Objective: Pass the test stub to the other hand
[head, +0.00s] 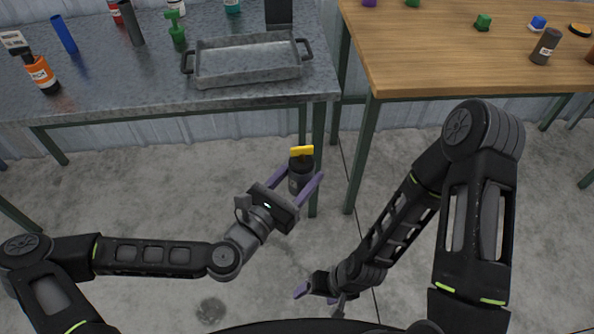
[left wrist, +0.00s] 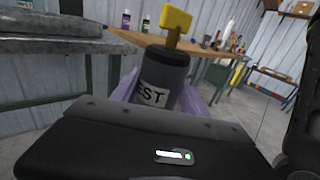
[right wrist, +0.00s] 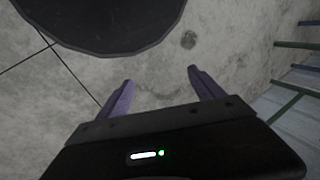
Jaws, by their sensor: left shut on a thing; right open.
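The test stub is a dark grey cylinder (head: 300,172) with a yellow T-shaped top. My left gripper (head: 297,184) is shut on it and holds it upright in the air, in front of the gap between the two tables. In the left wrist view the stub (left wrist: 165,75) shows a white label reading "EST", and its lower part is hidden behind the gripper body. My right gripper (head: 316,292) is low and near my body, apart from the stub. In the right wrist view the right gripper (right wrist: 160,85) is open and empty, with bare floor between its fingers.
A metal table (head: 150,93) at the left bears a grey tray (head: 247,80), an orange bottle (head: 40,72) and other items. A wooden table (head: 450,70) at the right bears a dark can (head: 546,46) and small blocks. The floor space between my arms is clear.

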